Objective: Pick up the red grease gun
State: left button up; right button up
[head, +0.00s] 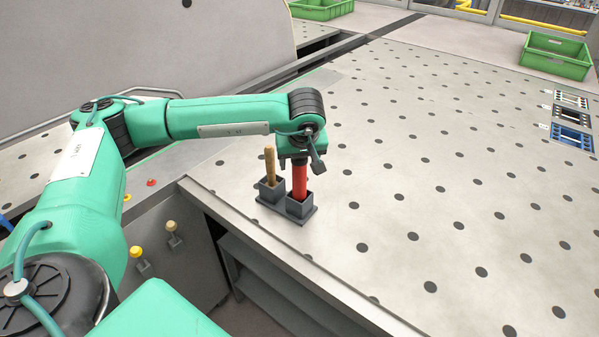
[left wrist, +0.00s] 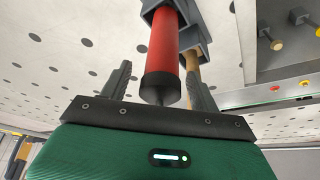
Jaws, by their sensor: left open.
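The red grease gun (head: 299,180) stands upright in the right cup of a dark grey two-cup holder (head: 302,209) on the perforated table. My left gripper (head: 300,160) is above it, pointing down, with the top of the grease gun hidden under the gripper. In the left wrist view the red grease gun (left wrist: 163,50) with its black end cap lies between the two open fingers of my left gripper (left wrist: 160,90). Gaps show on both sides of it. My right gripper is not in view.
A wooden-handled tool (head: 270,165) stands in the holder's left cup, close to the grease gun. The table's front edge (head: 290,262) runs near the holder. Green bins (head: 556,55) stand at the back. The table (head: 430,180) right of the holder is clear.

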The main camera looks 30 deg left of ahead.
pick_arm(q)
jog(key=shift+a+f, duration=0.15)
jog(key=shift+f, duration=0.2)
jog(key=c, duration=1.2)
jog(key=shift+c, duration=0.4)
jog(key=shift+w+r, duration=0.1)
jog(key=shift+r, duration=0.05)
